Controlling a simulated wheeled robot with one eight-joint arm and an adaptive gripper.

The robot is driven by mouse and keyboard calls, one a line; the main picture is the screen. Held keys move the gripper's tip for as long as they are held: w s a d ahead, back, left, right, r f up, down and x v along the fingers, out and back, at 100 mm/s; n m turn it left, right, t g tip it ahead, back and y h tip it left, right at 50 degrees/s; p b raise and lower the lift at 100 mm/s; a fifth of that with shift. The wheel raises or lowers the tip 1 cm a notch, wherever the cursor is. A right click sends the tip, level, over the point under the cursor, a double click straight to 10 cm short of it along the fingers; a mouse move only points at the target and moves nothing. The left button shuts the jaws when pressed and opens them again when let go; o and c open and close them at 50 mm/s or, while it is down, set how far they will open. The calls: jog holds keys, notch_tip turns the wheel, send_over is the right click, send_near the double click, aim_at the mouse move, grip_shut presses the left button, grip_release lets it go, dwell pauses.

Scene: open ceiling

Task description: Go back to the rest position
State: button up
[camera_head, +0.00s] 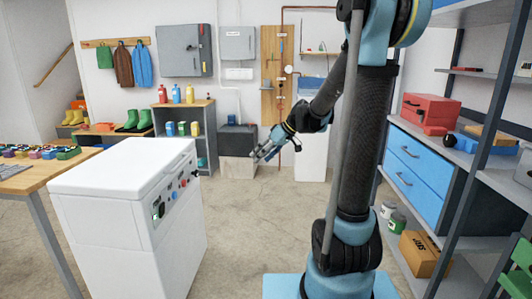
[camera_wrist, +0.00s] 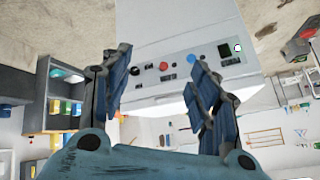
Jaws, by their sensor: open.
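My gripper (camera_head: 262,152) is held out in mid-air in the head view, to the right of a white chest-like machine (camera_head: 128,170). It is open and empty, and its two fingers (camera_wrist: 160,88) stand wide apart in the wrist view. The machine's front panel (camera_wrist: 180,62) shows beyond the fingers in the wrist view, with a red knob, a blue knob and a small dark display. The fingertips look apart from the panel, though the exact gap cannot be told.
A wooden table (camera_head: 18,182) with colourful small items stands at the left. A shelf with blue drawers (camera_head: 415,174) and a cardboard box (camera_head: 424,254) stand at the right. A grey cabinet (camera_head: 198,128) is at the back wall. Concrete floor (camera_head: 245,215) is clear between the machine and my arm.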

jog(key=s+d+f+m+h, duration=0.2)
jog(key=s+d, duration=0.4)
jog(key=s, duration=0.3)
jog(key=s+d+f+m+h, duration=0.3)
jog(key=s+d, duration=0.4)
jog(key=s, duration=0.3)
jog(key=s+d+f+m+h, duration=0.2)
jog(key=s+d+f+m, duration=0.2)
jog(key=s+d, duration=0.3)
jog(key=s+f, duration=0.1)
jog(key=s, duration=0.2)
jog(key=shift+s+d+m+h, duration=0.15)
jog(key=shift+m+h, duration=0.15)
jog(key=shift+h, duration=0.1)
